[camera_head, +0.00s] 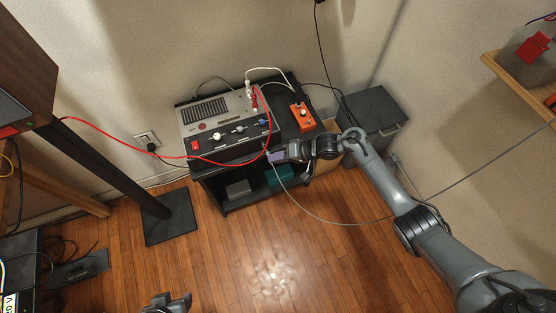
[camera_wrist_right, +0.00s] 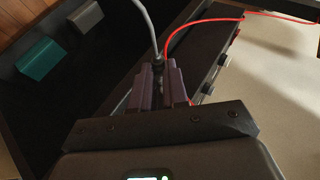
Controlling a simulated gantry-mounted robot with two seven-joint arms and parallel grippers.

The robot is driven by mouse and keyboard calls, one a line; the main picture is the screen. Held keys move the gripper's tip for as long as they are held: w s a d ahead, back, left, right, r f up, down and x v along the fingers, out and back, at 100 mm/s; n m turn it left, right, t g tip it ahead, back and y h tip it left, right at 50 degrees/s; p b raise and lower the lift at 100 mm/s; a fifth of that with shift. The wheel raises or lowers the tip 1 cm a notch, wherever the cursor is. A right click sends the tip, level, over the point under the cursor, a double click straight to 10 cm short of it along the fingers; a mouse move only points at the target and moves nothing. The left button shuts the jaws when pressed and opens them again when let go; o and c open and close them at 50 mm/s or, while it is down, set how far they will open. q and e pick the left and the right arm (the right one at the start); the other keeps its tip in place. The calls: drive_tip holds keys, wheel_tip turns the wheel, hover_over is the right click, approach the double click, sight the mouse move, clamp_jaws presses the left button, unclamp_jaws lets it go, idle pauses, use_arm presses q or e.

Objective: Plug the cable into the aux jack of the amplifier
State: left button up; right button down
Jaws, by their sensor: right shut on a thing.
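The amplifier (camera_head: 217,109), a grey and black box with knobs on its sloped front, stands on a dark stand. My right gripper (camera_head: 272,156) is at its front right corner, shut on the grey cable (camera_head: 310,214). In the right wrist view the purple fingers (camera_wrist_right: 161,85) close around a dark plug end (camera_wrist_right: 158,67), and the grey cable (camera_wrist_right: 146,22) rises from it. The plug tip is hidden, and I cannot tell whether it touches the amplifier. I cannot make out the aux jack. My left gripper (camera_head: 168,303) is partly in view at the bottom edge; its fingertips are unclear.
A red cable (camera_head: 120,143) runs from the amplifier to the left and passes close to my right gripper. An orange pedal (camera_head: 302,117) sits right of the amplifier. Teal (camera_head: 279,174) and grey (camera_head: 238,189) boxes lie on the lower shelf. A grey cabinet (camera_head: 375,112) stands right.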

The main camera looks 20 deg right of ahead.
idle(0.3)
drive_tip(key=shift+p, duration=0.5)
idle(0.8)
drive_tip(key=shift+p, duration=0.35)
idle(0.5)
drive_tip(key=shift+p, duration=0.35)
drive_tip(key=shift+w+b, duration=0.45)
drive_tip(key=shift+w, duration=0.05)
idle(0.5)
drive_tip(key=shift+w+b, duration=0.55)
drive_tip(key=shift+w, duration=0.2)
